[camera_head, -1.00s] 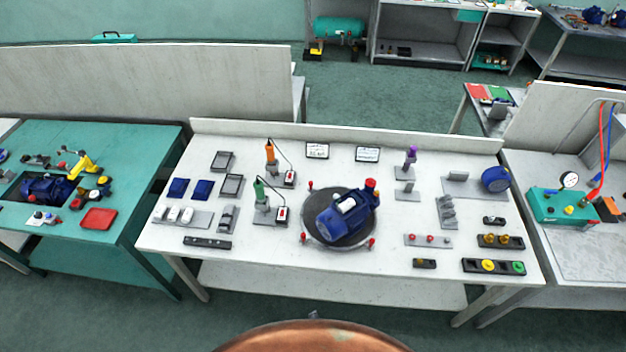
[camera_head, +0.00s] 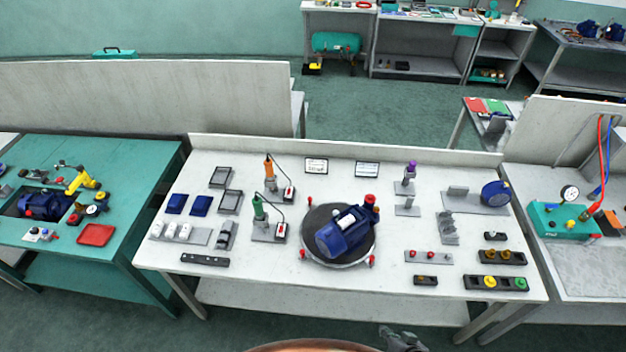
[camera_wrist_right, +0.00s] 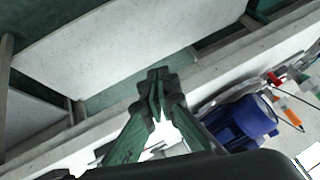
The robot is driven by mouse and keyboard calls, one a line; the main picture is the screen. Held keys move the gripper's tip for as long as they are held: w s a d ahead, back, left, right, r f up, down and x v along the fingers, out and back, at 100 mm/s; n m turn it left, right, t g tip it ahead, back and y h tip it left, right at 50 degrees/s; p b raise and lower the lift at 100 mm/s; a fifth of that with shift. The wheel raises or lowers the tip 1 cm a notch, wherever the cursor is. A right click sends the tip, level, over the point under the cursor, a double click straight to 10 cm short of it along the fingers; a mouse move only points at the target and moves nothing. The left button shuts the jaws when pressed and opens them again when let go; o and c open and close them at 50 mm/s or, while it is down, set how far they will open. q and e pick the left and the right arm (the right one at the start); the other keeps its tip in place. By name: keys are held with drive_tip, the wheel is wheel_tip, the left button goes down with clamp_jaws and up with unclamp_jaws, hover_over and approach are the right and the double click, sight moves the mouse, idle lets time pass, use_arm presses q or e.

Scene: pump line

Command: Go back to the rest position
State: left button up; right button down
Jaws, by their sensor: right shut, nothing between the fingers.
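My right gripper (camera_head: 403,340) shows at the bottom edge of the head view, in front of the white bench (camera_head: 400,290) and apart from it. In the right wrist view, its two green fingers (camera_wrist_right: 157,88) meet at their dark tips with nothing between them. In that view the bench edge and a blue motor (camera_wrist_right: 240,120) lie beyond and to the right of the fingers. My left gripper is in neither view.
The blue pump motor (camera_head: 343,232) sits on a round dark turntable (camera_head: 312,222) on the bench. Several fixtures and small parts stand around it. A green bench (camera_head: 140,165) is at left and a bench with a teal gauge unit (camera_head: 560,222) at right. Floor shows in front.

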drive_tip(key=s+d+r+n+g+h, duration=0.25)
drive_tip(key=s+d+r+g, duration=0.2)
drive_tip(key=s+d, duration=0.6)
wheel_tip(320, 180, down, 33)
drive_tip(key=s+b, duration=0.1)
drive_tip(key=b, duration=0.1)
drive_tip(key=s+f+g+b, duration=0.2)
drive_tip(key=s+f, duration=1.6)
drive_tip(key=s, duration=0.1)
drive_tip(key=shift+d+n, duration=0.15)
drive_tip(key=shift+n, duration=0.3)
drive_tip(key=shift+f, duration=0.1)
